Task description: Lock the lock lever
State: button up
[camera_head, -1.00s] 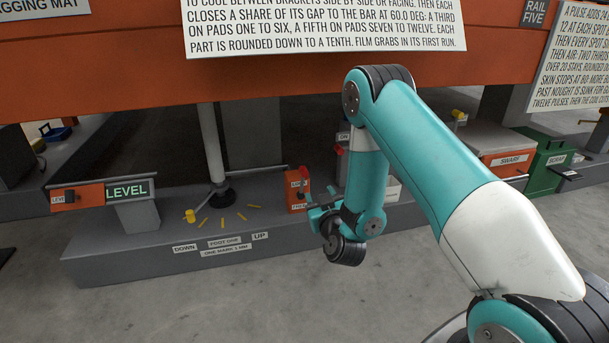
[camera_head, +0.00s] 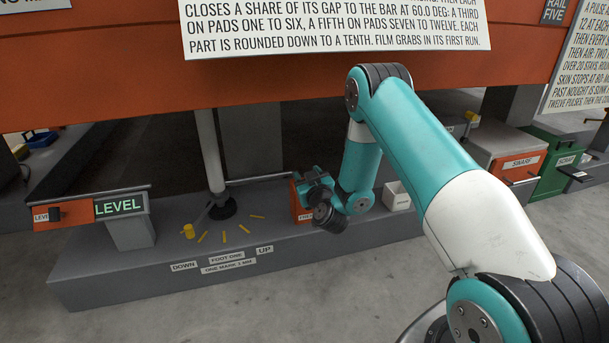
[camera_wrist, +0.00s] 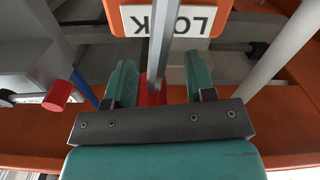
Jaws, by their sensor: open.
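The lock lever (camera_wrist: 161,35) shows in the wrist view as a grey bar with a red part at its lower end. It runs down between the two teal fingers of my gripper (camera_wrist: 160,68), which are apart with gaps on both sides of it. Behind it is an orange plate with an upside-down LOCK label (camera_wrist: 190,20). In the head view my gripper (camera_head: 309,184) is in front of the orange lock box (camera_head: 297,211) and hides the lever and most of the box.
A red knob (camera_wrist: 57,95) on a grey housing is at the left in the wrist view, and a pale post (camera_wrist: 268,55) is at the right. In the head view, a strut (camera_head: 208,150), a yellow knob (camera_head: 188,231) and the LEVEL display (camera_head: 120,207) stand left of my gripper.

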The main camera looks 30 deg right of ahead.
jog(key=shift+d, duration=0.2)
jog(key=shift+s+d, duration=0.1)
jog(key=shift+d, duration=0.05)
grip_shut()
jog(key=p, duration=0.3)
jog(key=shift+a+r+n, duration=0.3)
jog(key=shift+r+n, duration=0.05)
jog(key=shift+n, duration=0.05)
jog(key=shift+a+f+n+p, duration=0.15)
jog(key=shift+a+n+p, duration=0.15)
jog(key=shift+p, duration=0.45)
jog(key=shift+a+f, duration=0.15)
jog(key=shift+f, duration=0.05)
grip_release()
